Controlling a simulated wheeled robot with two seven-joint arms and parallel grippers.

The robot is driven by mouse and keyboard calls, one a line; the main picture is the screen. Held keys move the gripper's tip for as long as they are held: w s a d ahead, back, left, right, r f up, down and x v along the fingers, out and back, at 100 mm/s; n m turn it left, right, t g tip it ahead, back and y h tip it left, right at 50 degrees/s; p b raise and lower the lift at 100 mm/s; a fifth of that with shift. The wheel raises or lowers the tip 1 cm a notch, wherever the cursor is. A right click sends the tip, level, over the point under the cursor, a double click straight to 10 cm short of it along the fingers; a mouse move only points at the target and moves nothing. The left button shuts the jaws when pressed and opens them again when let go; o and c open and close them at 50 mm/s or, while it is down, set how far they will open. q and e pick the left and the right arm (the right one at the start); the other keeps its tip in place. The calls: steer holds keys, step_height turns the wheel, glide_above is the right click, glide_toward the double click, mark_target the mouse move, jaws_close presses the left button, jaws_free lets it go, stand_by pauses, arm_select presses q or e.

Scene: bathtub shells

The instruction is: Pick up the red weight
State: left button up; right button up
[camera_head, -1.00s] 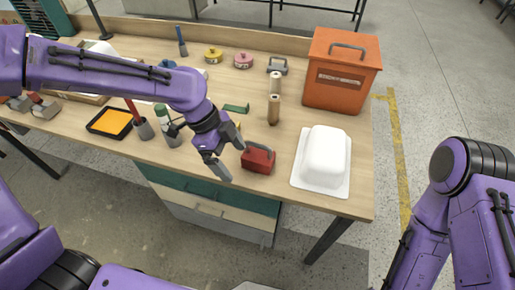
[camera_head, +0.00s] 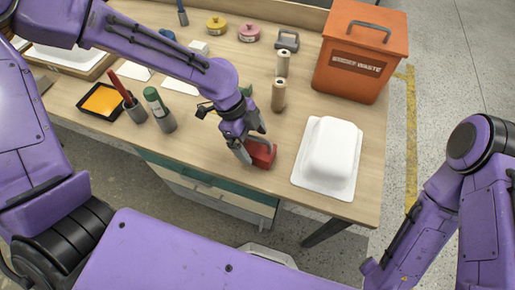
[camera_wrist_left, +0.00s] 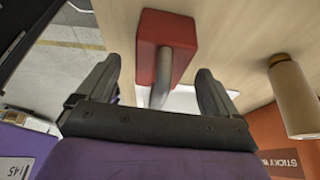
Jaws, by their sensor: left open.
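The red weight (camera_head: 261,154) is a small red block with a grey handle, near the front edge of the wooden table. In the left wrist view the red weight (camera_wrist_left: 166,38) is ahead of the jaws, with its handle reaching back between the fingers. My left gripper (camera_head: 251,147) is at the weight and partly hides it in the head view. In the left wrist view the left gripper (camera_wrist_left: 160,92) is open, with one finger on each side of the handle and gaps between. My right gripper is out of view.
A white shell on a tray (camera_head: 308,185) lies right of the weight. An orange waste bin (camera_head: 357,60) stands at the back right. Two rolls (camera_head: 278,96) stand behind the weight. A green-topped bottle (camera_head: 160,112) and an orange-filled tray (camera_head: 88,108) are to the left.

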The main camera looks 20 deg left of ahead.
arm_select(q)
steer(key=shift+x, duration=1)
jaws_close()
steer(key=shift+w+r, duration=0.1)
steer(key=shift+w+d+r, duration=0.1)
steer(key=shift+w+r, duration=0.05)
steer(key=shift+r, duration=0.3)
step_height(320, 180, up, 2)
steer(key=shift+r, duration=0.1)
steer(key=s+a+r+p, duration=0.7)
steer(key=a+r+p, duration=0.2)
steer(key=a+p, duration=0.3)
steer(key=shift+s+r+p, duration=0.35)
steer(key=shift+r, duration=0.05)
